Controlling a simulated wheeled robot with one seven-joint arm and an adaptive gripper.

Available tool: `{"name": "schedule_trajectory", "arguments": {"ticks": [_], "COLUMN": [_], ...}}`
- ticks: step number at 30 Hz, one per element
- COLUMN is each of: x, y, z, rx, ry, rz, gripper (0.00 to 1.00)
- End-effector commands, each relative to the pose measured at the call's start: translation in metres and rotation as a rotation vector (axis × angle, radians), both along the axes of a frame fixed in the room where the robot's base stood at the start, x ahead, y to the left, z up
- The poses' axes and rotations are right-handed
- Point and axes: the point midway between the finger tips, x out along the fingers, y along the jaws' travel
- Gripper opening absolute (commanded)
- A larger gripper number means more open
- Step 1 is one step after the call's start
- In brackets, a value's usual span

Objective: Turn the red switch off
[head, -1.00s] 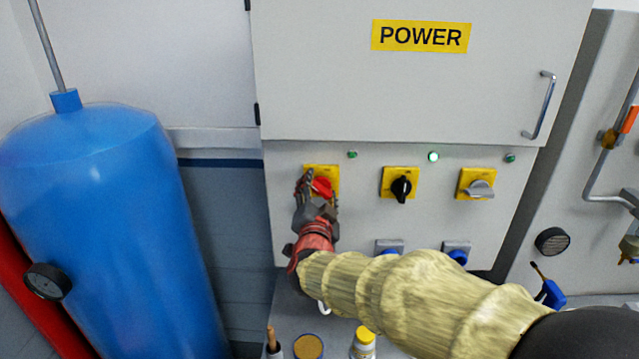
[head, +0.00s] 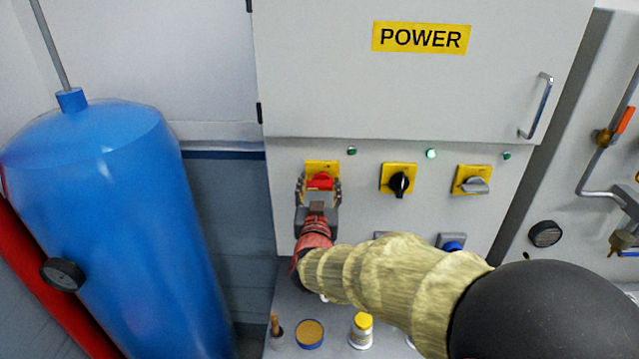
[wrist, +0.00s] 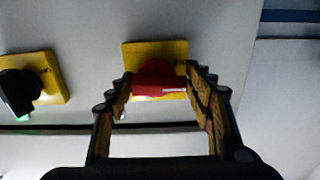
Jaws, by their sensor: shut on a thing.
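The red switch (head: 320,182) sits on a yellow plate (head: 322,167) at the left of the row on the grey power cabinet. My gripper (head: 319,186) is at it, one finger on each side, shut on the red handle. In the wrist view the red handle (wrist: 158,76) lies between the fingertips (wrist: 160,78), with a white mark pointing sideways. The handle looks roughly horizontal. Its lower part is hidden behind my gripper in the head view.
A black switch (head: 399,183) and a grey switch (head: 473,185) stand to the right, under small green lamps; the middle lamp (head: 431,154) glows brightly. A blue tank (head: 110,220) stands at left.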

Motion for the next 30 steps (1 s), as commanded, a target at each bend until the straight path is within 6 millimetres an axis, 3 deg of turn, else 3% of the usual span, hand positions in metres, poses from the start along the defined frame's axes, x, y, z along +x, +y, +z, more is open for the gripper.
{"name": "schedule_trajectory", "arguments": {"ticks": [16,17,26,30], "x": [-0.0002,-0.0002,-0.0001,0.0000], "y": [-0.0001,-0.0001,-0.0001,0.0000], "z": [-0.0019,-0.0019,-0.0008,-0.0005], "rx": [-0.028,-0.028,-0.026,-0.026], "ry": [0.004,0.004,0.002,0.002], "rz": [0.000,0.000,0.000,0.000], "gripper": [0.27,0.53,0.70,0.71]}}
